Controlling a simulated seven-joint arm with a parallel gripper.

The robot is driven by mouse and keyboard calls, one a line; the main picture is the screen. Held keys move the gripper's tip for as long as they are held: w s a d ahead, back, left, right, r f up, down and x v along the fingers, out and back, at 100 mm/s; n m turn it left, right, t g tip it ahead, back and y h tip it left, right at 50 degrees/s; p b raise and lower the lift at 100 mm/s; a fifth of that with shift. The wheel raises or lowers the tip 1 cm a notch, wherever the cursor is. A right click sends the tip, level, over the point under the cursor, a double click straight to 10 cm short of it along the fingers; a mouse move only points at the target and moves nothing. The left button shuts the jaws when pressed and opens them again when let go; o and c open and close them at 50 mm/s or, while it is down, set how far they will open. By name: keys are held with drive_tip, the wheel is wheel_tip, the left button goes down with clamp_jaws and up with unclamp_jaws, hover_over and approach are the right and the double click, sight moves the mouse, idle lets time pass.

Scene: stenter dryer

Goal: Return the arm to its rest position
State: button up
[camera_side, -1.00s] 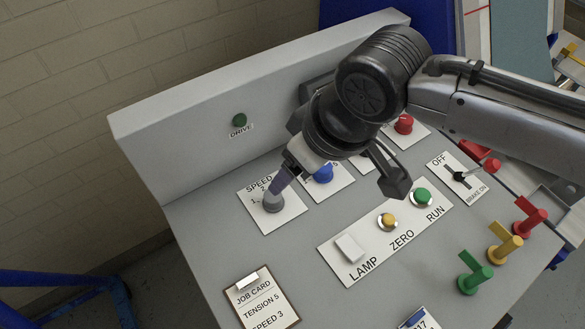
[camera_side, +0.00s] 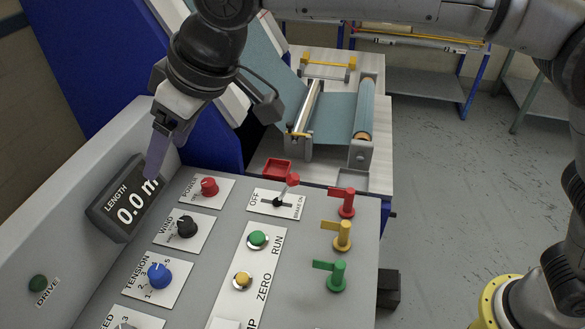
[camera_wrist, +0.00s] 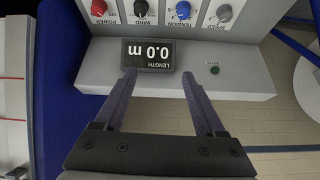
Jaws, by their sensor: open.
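My gripper (camera_side: 153,172) shows in the side view above the left part of the control panel, with its purple fingers pointing down in front of the length display (camera_side: 130,203). In the wrist view my gripper (camera_wrist: 158,75) is open, with two purple fingers apart and nothing between them. The display (camera_wrist: 148,53) reads 0.0 m and appears upside down there. Whether the fingertips clear the display by much cannot be told.
The sloped panel carries a red power knob (camera_side: 209,187), a black wind knob (camera_side: 187,227), a blue tension knob (camera_side: 159,275) and a brake lever (camera_side: 285,190). Red, yellow and green flag handles (camera_side: 342,235) stand at right. Behind is a roller with blue-grey cloth (camera_side: 335,115).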

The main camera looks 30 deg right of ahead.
drive_tip(key=d+r+m+t+h, duration=0.15)
drive_tip(key=d+r, duration=0.25)
drive_tip(key=d, duration=0.5)
drive_tip(key=d+r+m+y, duration=0.1)
drive_tip(key=d+r+m, duration=0.15)
drive_tip(key=d, duration=0.65)
drive_tip(key=s+d+r+m+t+h, duration=0.15)
drive_tip(key=s+d, duration=0.35)
drive_tip(key=d, duration=0.9)
drive_tip(key=s+d+f+m+h, duration=0.2)
drive_tip(key=s+d+f, duration=0.2)
drive_tip(key=s+d, duration=0.55)
drive_tip(key=s+d+f+g, duration=0.1)
drive_tip(key=s+f, duration=0.9)
drive_tip(key=f, duration=0.1)
drive_tip(key=shift+d+f+m+g, duration=0.25)
drive_tip(key=shift+f+m+g, duration=0.05)
drive_tip(key=shift+m+g, duration=0.15)
